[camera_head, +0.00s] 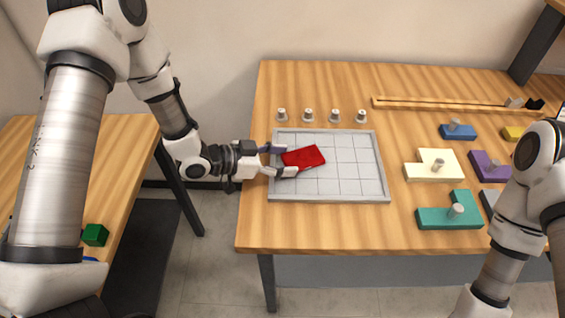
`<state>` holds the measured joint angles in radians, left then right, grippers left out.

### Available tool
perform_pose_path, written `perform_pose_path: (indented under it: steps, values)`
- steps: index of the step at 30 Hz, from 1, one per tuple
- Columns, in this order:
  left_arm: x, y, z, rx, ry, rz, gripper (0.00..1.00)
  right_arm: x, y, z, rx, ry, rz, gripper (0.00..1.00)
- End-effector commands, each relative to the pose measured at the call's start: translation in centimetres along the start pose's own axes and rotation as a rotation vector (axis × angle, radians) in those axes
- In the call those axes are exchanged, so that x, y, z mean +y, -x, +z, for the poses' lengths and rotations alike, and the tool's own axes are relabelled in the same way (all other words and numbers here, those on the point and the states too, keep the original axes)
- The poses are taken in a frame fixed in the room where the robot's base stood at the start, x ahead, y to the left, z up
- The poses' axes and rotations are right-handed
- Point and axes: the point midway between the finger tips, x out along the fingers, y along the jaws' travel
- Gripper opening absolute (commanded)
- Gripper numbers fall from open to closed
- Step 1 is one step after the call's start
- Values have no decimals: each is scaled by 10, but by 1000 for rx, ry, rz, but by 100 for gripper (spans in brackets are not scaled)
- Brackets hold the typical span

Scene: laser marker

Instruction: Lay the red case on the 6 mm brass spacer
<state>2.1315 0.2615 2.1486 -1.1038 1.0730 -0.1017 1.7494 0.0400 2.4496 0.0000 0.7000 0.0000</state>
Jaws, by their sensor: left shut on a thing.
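The red case (304,157) is a small flat red piece with a dark mark near its right side. It is over the left middle part of a pale gridded tray (384,180); I cannot tell whether it touches the grid. My left gripper (285,160) comes in from the left and is shut on the red case, one finger at its far side and one at its near side. I cannot pick out a 6 mm brass spacer for certain. My right arm shows at the right edge, but its gripper is out of view.
Several small capped pegs (308,115) stand in a row behind the tray. A long wooden rail (440,102) lies at the back right. Knobbed blocks in cream (418,172), teal (435,218), blue (452,134) and purple (488,172) sit to the right. A green cube (95,235) is on the left table.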

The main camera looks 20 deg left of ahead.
Motion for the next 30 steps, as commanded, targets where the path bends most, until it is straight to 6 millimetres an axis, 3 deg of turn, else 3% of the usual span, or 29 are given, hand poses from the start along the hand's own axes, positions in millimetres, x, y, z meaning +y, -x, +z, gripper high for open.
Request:
perform_pose_path:
  steps: [6,7,8,9,21,30]
  values:
    - [0,-1,3,0,1,0,26,0,-2,0,0,0,0,0]
    - [0,-1,2,0,1,0,72,0,-1,0,0,0,0,0]
    - [0,-1,2,0,1,0,83,0,0,0,0,0,0,0]
    - [0,-1,2,0,1,0,87,0,0,0,0,0,0,0]
    - [0,4,-2,0,3,-2,87,0,2,0,0,0,0,0]
    - [-1,62,-4,7,7,-6,87,0,3,0,0,0,0,0]
